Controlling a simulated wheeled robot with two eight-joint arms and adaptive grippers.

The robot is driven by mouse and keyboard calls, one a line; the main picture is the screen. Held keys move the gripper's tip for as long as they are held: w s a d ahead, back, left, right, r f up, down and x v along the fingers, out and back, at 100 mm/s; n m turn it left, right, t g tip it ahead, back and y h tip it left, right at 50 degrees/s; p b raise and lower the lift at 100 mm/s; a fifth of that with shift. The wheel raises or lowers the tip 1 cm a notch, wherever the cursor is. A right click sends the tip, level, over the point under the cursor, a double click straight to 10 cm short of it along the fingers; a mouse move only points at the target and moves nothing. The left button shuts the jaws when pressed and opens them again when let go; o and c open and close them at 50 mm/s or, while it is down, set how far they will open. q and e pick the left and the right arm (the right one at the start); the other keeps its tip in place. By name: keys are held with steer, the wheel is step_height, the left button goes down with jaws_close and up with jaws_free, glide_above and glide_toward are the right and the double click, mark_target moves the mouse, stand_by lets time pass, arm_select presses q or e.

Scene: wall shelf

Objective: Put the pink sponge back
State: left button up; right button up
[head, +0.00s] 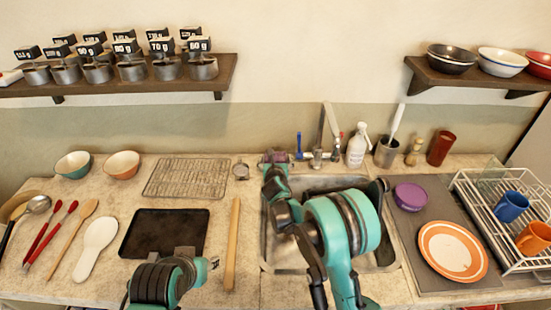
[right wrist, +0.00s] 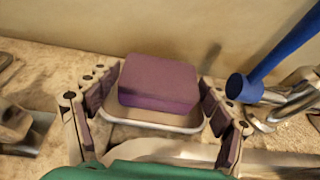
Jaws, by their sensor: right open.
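The pink sponge (right wrist: 160,82), mauve in this light, sits flat on a small pale-rimmed dish (right wrist: 190,128) in the right wrist view. My right gripper (right wrist: 155,122) is open, with its fingers on the left and right of the sponge and dish. No finger visibly presses on the sponge. In the head view my right gripper (head: 276,164) is at the back of the counter, behind the sink's left corner, and largely hides the sponge.
The sink (head: 300,255) lies in front. A wire rack (head: 188,178), black tray (head: 165,232) and rolling pin (head: 232,243) are left; a soap bottle (head: 357,149) and purple tub (head: 410,197) are right.

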steer(key=p+v, duration=0.2)
steer(key=v, duration=0.9)
steer(key=s+d+r+m+g+h, duration=0.15)
steer(key=s+d+r+m, duration=0.25)
steer(key=s+d+m, duration=0.4)
steer(key=s+d+r+m+g, duration=0.2)
steer(key=s+d+r+m, duration=0.35)
steer(key=m, duration=0.45)
steer(key=s+d+f+m+g, duration=0.1)
steer(key=s+d+m+g, duration=0.1)
steer(key=s+m, duration=0.7)
steer(key=s+d+f+m+g+y, duration=0.1)
steer(key=s+d+f+m, duration=0.1)
steer(key=s+m, duration=0.7)
steer(key=s, duration=0.4)
steer(key=shift+d+g, duration=0.15)
steer(key=shift+g, duration=0.2)
steer(key=shift+d+f+y, duration=0.1)
steer(key=shift+f+y, duration=0.05)
steer(key=shift+y, duration=0.1)
